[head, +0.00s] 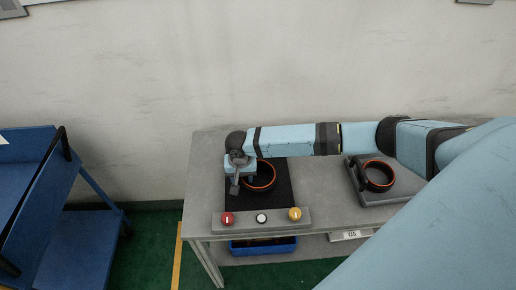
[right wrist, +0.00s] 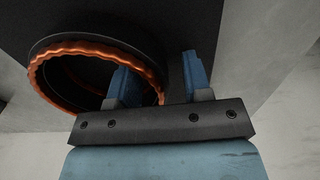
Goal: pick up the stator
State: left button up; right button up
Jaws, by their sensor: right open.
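A stator (head: 262,177), a dark ring with an orange winding edge, lies on a black mat (head: 278,199) on the grey table. My right gripper (head: 235,186) is over the left part of this ring. In the right wrist view the gripper (right wrist: 157,72) is open, and the stator (right wrist: 52,86) shows at left. One finger overlaps the ring's opening and the other is outside, with the near wall between them in the picture. I cannot tell how deep the fingers reach. A second stator (head: 379,176) sits on a grey plate (head: 388,199) at the right. My left gripper is out of view.
A panel (head: 245,221) with red, white and yellow buttons lies along the table's front edge. A blue bin (head: 262,247) is on the shelf below. A blue cart (head: 78,235) stands at left, apart from the table. The wall is close behind.

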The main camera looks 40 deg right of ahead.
jog(key=shift+f, duration=0.2)
grip_shut()
jog(key=shift+r, duration=0.15)
dwell(1.2)
